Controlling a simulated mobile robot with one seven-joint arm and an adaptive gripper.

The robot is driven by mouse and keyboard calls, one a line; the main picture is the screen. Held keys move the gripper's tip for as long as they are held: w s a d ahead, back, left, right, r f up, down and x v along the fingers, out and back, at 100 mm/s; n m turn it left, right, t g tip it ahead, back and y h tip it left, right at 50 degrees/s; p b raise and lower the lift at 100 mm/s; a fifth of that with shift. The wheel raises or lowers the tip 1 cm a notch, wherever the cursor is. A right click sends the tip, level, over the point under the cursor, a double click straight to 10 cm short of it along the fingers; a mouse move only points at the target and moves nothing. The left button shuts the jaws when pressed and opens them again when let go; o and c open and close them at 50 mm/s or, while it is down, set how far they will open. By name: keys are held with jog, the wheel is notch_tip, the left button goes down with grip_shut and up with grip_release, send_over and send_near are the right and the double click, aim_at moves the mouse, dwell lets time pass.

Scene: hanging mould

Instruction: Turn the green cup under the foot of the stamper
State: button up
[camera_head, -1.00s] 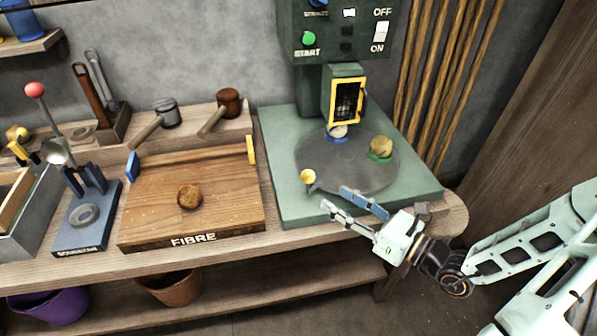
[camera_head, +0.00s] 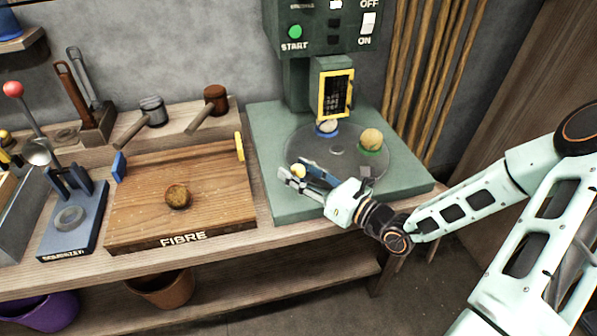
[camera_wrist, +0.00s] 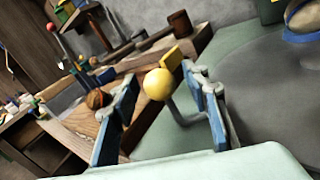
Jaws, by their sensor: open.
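The green cup (camera_head: 372,152) holds a tan lump and sits at the right of the round grey turntable (camera_head: 301,143). The blue cup (camera_head: 327,133) stands at the back of the turntable, below the yellow-framed front of the stamper (camera_head: 335,94); the foot itself is not clear to see. A yellow ball knob (camera_head: 299,170) on a bent grey rod stands at the turntable's front left. My gripper (camera_head: 294,172) is open at the knob. In the wrist view the yellow knob (camera_wrist: 158,84) shows between my two spread blue fingers, with no clear grip on it.
The stamper's green base (camera_head: 283,205) lies under my gripper. To the left is the wooden FIBRE board (camera_head: 215,205) with a brown lump (camera_head: 177,196), then a blue squeezer stand (camera_head: 68,240). Upright poles (camera_head: 430,75) stand behind at the right.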

jog(key=shift+c, duration=0.3)
grip_shut()
jog(key=shift+d, duration=0.1)
